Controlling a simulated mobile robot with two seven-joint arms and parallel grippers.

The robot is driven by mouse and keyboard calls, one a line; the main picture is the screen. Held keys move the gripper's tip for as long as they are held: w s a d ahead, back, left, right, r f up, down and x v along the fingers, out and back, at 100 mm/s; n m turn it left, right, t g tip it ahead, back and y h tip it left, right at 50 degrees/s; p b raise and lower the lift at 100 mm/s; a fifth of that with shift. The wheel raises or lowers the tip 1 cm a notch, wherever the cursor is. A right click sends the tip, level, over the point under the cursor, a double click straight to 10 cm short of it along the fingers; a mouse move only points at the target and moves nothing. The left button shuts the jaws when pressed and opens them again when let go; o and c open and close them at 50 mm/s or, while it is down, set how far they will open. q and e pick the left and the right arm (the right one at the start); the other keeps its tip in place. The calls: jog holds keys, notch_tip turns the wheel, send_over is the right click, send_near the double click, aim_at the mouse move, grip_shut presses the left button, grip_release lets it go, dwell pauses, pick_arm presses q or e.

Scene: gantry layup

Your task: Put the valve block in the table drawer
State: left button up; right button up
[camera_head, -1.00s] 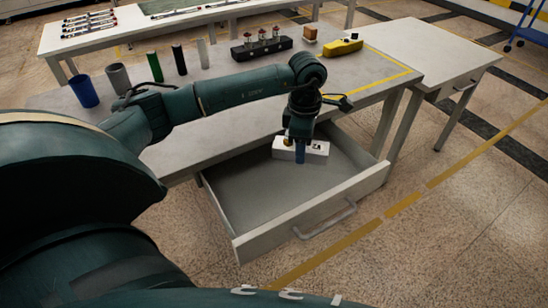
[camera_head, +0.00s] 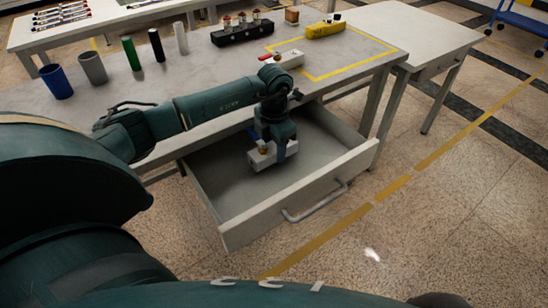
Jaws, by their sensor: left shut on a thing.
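My left gripper (camera_head: 273,148) points down inside the open table drawer (camera_head: 225,197). It is shut on the valve block (camera_head: 259,160), a pale block with a small brass-coloured fitting on top. The fingers hide part of the block. The block is within the drawer walls, toward the back; I cannot tell whether it touches the drawer floor. The drawer is pulled out from the grey table, with a bar handle on its front, and its visible floor is otherwise empty. My right gripper is not in view.
On the table (camera_head: 205,75) stand a blue cup (camera_head: 56,82), a grey cup, several upright cylinders, a black fixture (camera_head: 242,33), a yellow tool (camera_head: 326,29) and a pale block with a red lever (camera_head: 282,59). A side table adjoins at right. The floor right of the drawer is clear.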

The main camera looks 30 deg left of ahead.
aim_at(274, 147)
pick_arm(q)
notch_tip(274, 147, down, 2)
jog(key=shift+f+b, duration=0.1)
jog(key=shift+b, duration=0.35)
jog(key=shift+f, duration=0.15)
jog(key=o, duration=1.2)
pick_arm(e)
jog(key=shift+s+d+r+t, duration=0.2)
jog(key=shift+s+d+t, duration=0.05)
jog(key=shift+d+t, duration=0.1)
pick_arm(q)
notch_tip(274, 147, up, 12)
jog(key=shift+r+p, duration=0.15)
jog(key=shift+p, duration=0.45)
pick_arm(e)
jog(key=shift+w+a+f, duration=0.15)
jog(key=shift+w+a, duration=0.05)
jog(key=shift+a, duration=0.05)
